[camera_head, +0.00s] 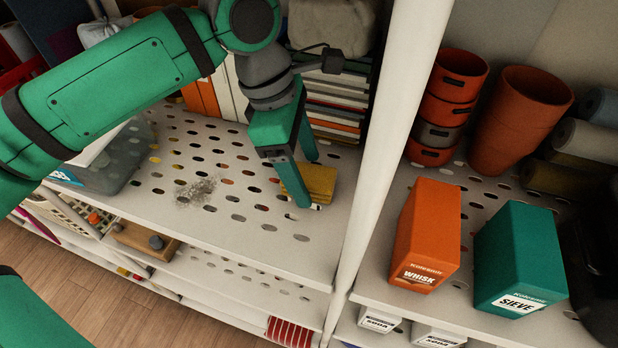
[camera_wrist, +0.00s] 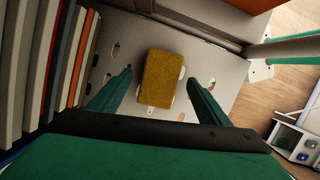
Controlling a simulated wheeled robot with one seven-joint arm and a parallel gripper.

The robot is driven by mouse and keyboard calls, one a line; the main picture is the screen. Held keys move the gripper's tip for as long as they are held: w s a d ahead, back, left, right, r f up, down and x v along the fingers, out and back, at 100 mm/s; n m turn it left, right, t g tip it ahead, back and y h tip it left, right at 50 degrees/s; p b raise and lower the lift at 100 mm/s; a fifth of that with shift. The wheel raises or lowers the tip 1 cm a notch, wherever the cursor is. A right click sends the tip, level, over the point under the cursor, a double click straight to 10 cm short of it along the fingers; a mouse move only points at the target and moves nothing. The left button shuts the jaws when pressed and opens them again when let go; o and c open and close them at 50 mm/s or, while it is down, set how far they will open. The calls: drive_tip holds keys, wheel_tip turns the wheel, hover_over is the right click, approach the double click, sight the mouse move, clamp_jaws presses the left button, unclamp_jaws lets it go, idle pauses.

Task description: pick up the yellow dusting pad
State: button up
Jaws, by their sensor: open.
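The yellow dusting pad (camera_head: 318,182) is a small block on the perforated white shelf (camera_head: 240,235), near the white upright post. In the wrist view the pad (camera_wrist: 162,79) lies between the two fingers, with a gap on each side. My gripper (camera_head: 306,180) is green, points down and is open, with its fingers around the pad. In the wrist view my gripper (camera_wrist: 160,80) shows nothing held. In the head view the near finger hides part of the pad. A small pale piece shows at the pad's near edge.
The white post (camera_head: 385,150) rises to the right. A clear bin (camera_head: 105,160) stands at the left. Grey dust (camera_head: 196,190) lies on the open shelf middle.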

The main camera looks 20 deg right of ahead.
sight(311, 179)
drive_tip(key=shift+d+f, duration=0.1)
drive_tip(key=shift+f, duration=0.2)
drive_tip(key=c, duration=1.1)
drive_tip(key=shift+r, duration=0.15)
drive_tip(key=shift+r, duration=0.55)
drive_tip(key=shift+s+a+r, duration=0.15)
drive_tip(key=shift+s+r, duration=0.1)
drive_tip(key=shift+r, duration=0.3)
drive_tip(key=shift+s+a+r, duration=0.15)
drive_tip(key=shift+s+r, duration=0.05)
drive_tip(key=shift+r, duration=0.3)
drive_tip(key=s+a, duration=0.3)
drive_tip(key=s, duration=0.1)
drive_tip(key=s+a, duration=0.3)
drive_tip(key=s, duration=0.2)
drive_tip(key=s+a, duration=0.3)
drive_tip(key=s, duration=0.2)
drive_tip(key=shift+s+a, duration=0.1)
drive_tip(key=shift+a, duration=0.15)
drive_tip(key=shift+c, duration=0.3)
